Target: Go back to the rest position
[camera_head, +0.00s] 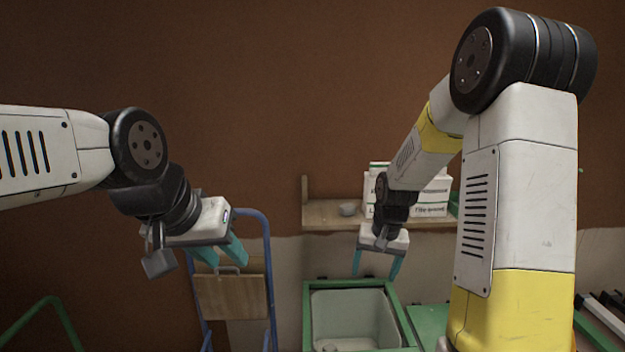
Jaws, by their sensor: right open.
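My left gripper (222,255) hangs at the left of the head view, with its teal fingers apart and nothing seen between them. It is in front of a blue-framed trolley with a wooden panel. My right gripper (377,274) points down near the middle of the view. Its teal fingers are spread and empty. It is above or in front of the back edge of a green-rimmed tub (395,300); the exact depth is hard to tell.
A wooden shelf (325,215) on the brown wall holds white boxes (430,208) and a small grey bowl (347,209). The blue trolley (268,280) stands at left centre. A green tube frame (62,310) is at lower left. Dark and white bars (605,312) lie at lower right.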

